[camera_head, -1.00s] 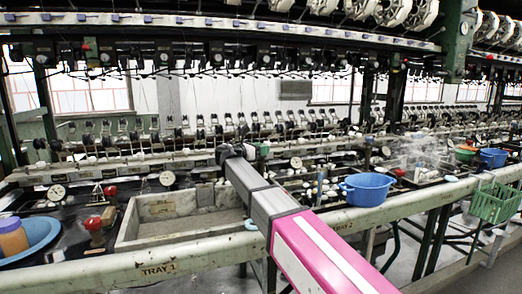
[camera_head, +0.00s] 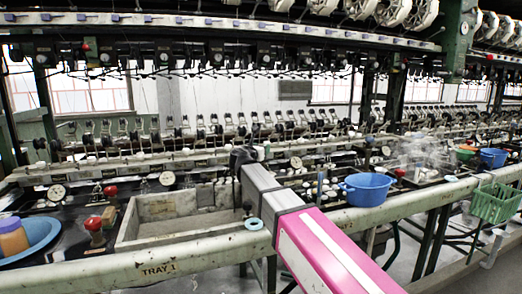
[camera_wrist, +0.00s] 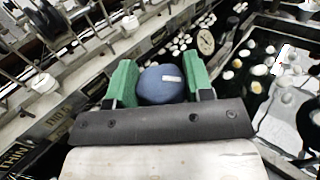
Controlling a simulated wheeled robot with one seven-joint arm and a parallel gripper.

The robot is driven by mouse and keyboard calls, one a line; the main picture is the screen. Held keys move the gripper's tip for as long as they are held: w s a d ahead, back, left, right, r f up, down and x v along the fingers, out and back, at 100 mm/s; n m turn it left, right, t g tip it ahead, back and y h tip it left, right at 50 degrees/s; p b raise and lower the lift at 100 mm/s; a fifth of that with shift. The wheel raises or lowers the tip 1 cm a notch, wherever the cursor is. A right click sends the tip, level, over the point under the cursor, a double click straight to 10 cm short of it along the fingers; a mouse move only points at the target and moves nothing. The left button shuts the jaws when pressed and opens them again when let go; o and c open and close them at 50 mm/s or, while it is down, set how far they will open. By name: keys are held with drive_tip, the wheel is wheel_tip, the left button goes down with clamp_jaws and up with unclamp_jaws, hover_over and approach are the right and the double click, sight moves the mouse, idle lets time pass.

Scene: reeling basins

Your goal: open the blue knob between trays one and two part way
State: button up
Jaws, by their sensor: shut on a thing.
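In the wrist view the blue knob (camera_wrist: 158,90) is round, with a short white mark on its top. My gripper (camera_wrist: 160,76) has a green finger on each side of it and is shut on it. In the head view my gripper end (camera_head: 243,156) is beyond the basin, between the rail labels TRAY 1 (camera_head: 158,269) and TRAY 2. My own arm hides the knob there, so its stem and base do not show.
A stone basin (camera_head: 138,240) lies left of my arm, and red knobs (camera_head: 94,224) stand further left. A blue bowl (camera_head: 366,191) sits to the right. The pale front rail (camera_head: 205,254) runs under my arm, with a teal ring (camera_head: 253,224) on it.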

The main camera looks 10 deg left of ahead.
drive_tip(key=shift+n+t+y, duration=0.3)
drive_tip(key=shift+n+y, duration=0.8)
drive_tip(key=shift+y, duration=0.9)
drive_tip(key=o, duration=0.9)
drive_tip(key=shift+s, duration=0.1)
drive_tip(key=s, duration=1)
drive_tip(key=shift+s+a, duration=0.35)
